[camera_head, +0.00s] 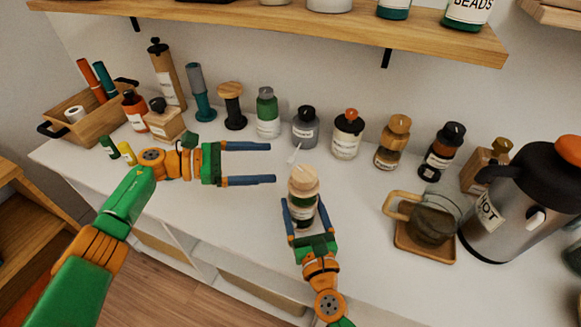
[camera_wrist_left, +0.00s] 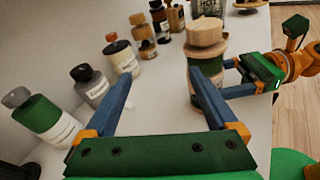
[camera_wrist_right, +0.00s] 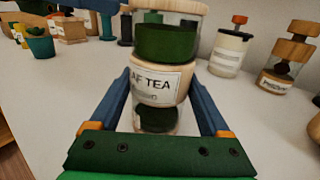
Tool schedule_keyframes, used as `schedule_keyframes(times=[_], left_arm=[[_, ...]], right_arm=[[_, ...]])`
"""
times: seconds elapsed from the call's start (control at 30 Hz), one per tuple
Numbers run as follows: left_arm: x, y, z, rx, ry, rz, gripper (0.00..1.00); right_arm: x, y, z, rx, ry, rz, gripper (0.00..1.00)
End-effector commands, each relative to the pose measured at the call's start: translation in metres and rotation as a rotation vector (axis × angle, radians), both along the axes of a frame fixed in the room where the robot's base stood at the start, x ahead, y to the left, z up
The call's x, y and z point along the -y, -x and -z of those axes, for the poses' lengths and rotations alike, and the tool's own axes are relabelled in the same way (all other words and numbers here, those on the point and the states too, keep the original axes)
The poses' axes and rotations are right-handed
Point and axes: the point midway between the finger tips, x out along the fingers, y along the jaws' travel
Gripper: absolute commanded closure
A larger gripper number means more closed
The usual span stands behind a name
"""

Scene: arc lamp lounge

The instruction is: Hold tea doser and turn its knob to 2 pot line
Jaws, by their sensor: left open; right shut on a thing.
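The tea doser (camera_head: 304,184) is an upright clear jar with a dark green band, a pale wooden collar and a round wooden knob on top. My right gripper (camera_head: 304,208) is shut on its body from the front; the right wrist view shows the doser (camera_wrist_right: 165,82) between the fingers, its label partly reading "AF TEA". My left gripper (camera_head: 272,163) is open and empty, left of the doser, its fingers pointing right. In the left wrist view the doser (camera_wrist_left: 204,52) stands beyond the right-hand fingertip, apart from the gap's middle. I cannot make out a 2 pot line.
A row of jars, including a green one (camera_head: 268,116) and a red-knobbed one (camera_head: 347,136), lines the counter's back. A glass mug (camera_head: 432,222) on a wooden coaster and a steel hot flask (camera_head: 520,205) stand right. A wooden shelf (camera_head: 400,30) overhangs the back.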

Motion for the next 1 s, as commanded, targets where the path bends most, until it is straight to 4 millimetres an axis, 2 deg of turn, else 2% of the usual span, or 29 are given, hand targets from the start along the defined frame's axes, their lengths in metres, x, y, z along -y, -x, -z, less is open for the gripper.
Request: schedule_keyframes(times=[0.1,0.2,0.27,0.4,0.43,0.5,0.6,0.7,0.77,1.0], left_arm=[[-0.006,-0.026,-0.003,0.165,-0.119,-0.221,0.08],[-0.005,-0.030,-0.024,0.315,-0.133,-0.389,0.08],[-0.003,-0.022,-0.043,0.396,-0.103,-0.480,0.08],[0.000,0.017,-0.087,0.506,0.040,-0.654,0.08],[0.003,0.030,-0.085,0.480,0.075,-0.672,0.08],[0.022,0.066,-0.053,0.291,0.147,-0.669,0.08],[0.037,0.104,-0.026,0.083,0.210,-0.674,0.08],[0.044,0.118,-0.016,-0.012,0.238,-0.681,0.08],[0.049,0.114,-0.015,-0.026,0.244,-0.684,0.08],[0.085,0.063,-0.016,-0.020,0.244,-0.682,0.08]], right_arm=[[0.000,0.000,0.001,-0.002,0.000,0.000,1.00],[0.000,0.000,0.001,-0.002,0.000,0.000,1.00],[0.000,0.000,0.001,-0.002,0.000,0.000,1.00],[0.000,0.000,0.001,-0.002,0.000,0.000,1.00],[0.000,0.000,0.001,-0.002,0.000,0.000,1.00],[0.000,0.000,0.001,-0.002,0.000,0.000,1.00],[0.000,0.000,0.001,-0.002,0.000,0.000,1.00],[0.000,0.000,0.001,-0.002,0.000,0.000,1.00],[0.000,0.000,0.001,-0.002,0.000,0.000,1.00],[0.000,0.000,0.001,-0.002,0.000,0.000,1.00]])
